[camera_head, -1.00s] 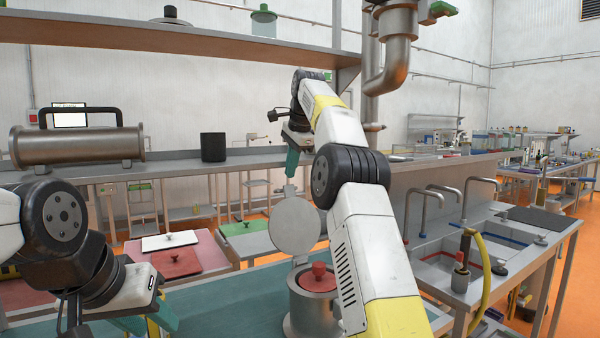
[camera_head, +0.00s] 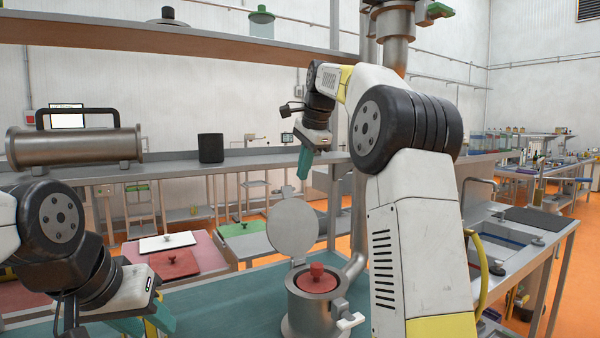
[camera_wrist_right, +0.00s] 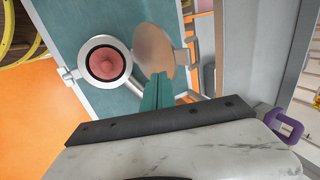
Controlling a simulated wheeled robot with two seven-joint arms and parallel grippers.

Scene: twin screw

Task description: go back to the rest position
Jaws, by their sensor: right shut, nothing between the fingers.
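My right gripper (camera_head: 304,163) hangs in the air above the bench, with its teal fingers together and nothing between them. It also shows in the right wrist view (camera_wrist_right: 160,92). My left gripper (camera_head: 160,318) is at the lower left, low over the teal bench top, partly cut off by the lower edge; its fingertips are not clear. Below and right of my right gripper stands a metal pot (camera_head: 318,310) with a red knobbed piece (camera_head: 317,278) inside its mouth. Its round hinged lid (camera_head: 292,228) stands open behind it.
The teal bench top (camera_head: 240,295) is clear between my left gripper and the pot. A sink counter (camera_head: 520,245) lies to the right. A metal cylinder (camera_head: 75,147) and a black cup (camera_head: 211,148) stand on the back shelf. A wooden shelf (camera_head: 180,40) hangs above.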

